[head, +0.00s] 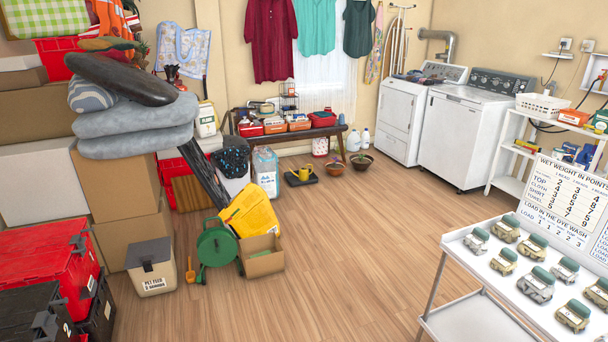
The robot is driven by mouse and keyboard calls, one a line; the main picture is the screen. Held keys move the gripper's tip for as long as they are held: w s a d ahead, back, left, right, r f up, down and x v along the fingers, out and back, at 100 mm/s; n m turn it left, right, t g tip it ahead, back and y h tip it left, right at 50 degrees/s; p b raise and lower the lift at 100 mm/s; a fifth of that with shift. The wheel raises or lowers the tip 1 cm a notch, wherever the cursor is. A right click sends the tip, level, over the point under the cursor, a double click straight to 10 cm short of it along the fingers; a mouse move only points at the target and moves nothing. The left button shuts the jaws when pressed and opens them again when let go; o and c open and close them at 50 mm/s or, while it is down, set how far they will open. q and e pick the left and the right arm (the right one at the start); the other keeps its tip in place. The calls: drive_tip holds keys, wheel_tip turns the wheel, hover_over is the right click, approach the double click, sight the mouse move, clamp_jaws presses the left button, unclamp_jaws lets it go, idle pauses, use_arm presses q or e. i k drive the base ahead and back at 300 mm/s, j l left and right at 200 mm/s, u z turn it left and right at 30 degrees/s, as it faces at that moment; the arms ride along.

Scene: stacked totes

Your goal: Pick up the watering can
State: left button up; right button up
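A small yellow object that looks like the watering can (301,174) stands on a dark flat base (301,181) on the floor near the back wall. Neither of my grippers is in view.
A green hose reel (217,245), an open cardboard box (263,263) and a yellow bag (250,209) stand at left centre. Totes and boxes fill the left. A white cart (470,319) is front right. The middle floor (350,240) is clear.

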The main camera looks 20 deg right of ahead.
sight(303, 175)
drive_tip(key=i+l+z, duration=0.4)
drive_tip(key=i+z, duration=0.15)
drive_tip(key=i+l+z, duration=0.25)
drive_tip(key=i, duration=0.75)
drive_tip(key=i+z, duration=0.3)
drive_tip(key=i, duration=0.7)
drive_tip(key=i+l, duration=0.1)
drive_tip(key=i, duration=1.85)
drive_tip(key=j+u, duration=0.05)
drive_tip(key=j, duration=0.05)
